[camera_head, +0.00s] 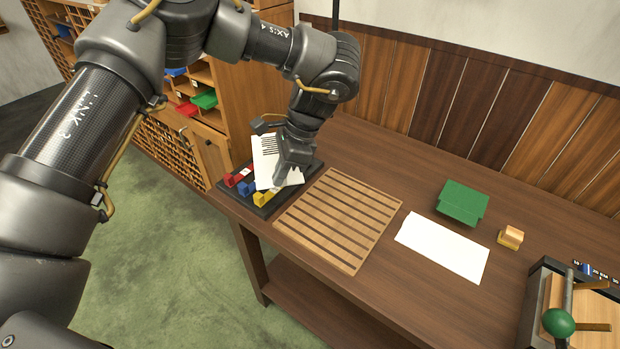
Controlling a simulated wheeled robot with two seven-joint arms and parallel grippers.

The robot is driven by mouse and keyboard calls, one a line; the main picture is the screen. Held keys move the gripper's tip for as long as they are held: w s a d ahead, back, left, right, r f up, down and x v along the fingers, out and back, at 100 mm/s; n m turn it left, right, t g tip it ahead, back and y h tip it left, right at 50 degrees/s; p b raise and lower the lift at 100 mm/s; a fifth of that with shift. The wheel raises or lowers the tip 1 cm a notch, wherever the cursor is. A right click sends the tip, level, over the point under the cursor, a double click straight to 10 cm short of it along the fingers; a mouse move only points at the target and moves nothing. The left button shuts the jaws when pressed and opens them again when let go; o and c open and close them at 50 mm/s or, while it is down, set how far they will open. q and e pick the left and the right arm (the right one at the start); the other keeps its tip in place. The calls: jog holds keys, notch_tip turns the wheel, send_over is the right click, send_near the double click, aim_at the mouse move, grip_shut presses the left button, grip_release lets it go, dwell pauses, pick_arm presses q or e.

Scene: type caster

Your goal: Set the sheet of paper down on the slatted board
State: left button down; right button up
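A white sheet of paper (264,171) with dark lines near its top is tilted over the black tray at the table's left end. My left gripper (283,178) is at the sheet's right part and appears shut on it; the gripper body hides part of the sheet and the fingertips are hard to make out. The slatted board (338,220), light wood with dark gaps, lies flat and bare on the table, just right of the gripper. My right gripper is out of view.
The black tray (262,211) holds red, blue and yellow blocks. Right of the board lie a blank white sheet (443,249), a green holder (462,203) and a small wooden block (511,237). A frame with a green-knobbed lever (558,322) stands at the right. A wooden cabinet (232,115) stands behind left.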

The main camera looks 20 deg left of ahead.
aim_at(292, 175)
pick_arm(q)
jog(key=w+f+m+t+b, duration=0.1)
jog(key=m, duration=0.2)
jog(key=w+f+m+t+b, duration=0.1)
jog(key=m+b, duration=0.1)
jog(key=m, duration=0.2)
jog(key=w+d+f+m+t+b, duration=0.1)
jog(key=m+t+b, duration=0.1)
jog(key=m, duration=0.1)
jog(key=shift+w+d+f+m, duration=0.1)
jog(key=shift+w+f+m, duration=0.2)
jog(key=shift+f+m, duration=0.1)
jog(key=w+d+f+m+t+h+b, duration=0.1)
jog(key=w+m+h+b, duration=0.4)
jog(key=m, duration=1.2)
jog(key=shift+w+d+f+t+h+b, duration=0.4)
jog(key=shift+w+d+t+b, duration=0.2)
jog(key=shift+b, duration=0.9)
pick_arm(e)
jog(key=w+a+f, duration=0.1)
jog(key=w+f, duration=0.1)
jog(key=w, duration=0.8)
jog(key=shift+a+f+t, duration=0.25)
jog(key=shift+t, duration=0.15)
pick_arm(q)
jog(key=shift+r, duration=0.1)
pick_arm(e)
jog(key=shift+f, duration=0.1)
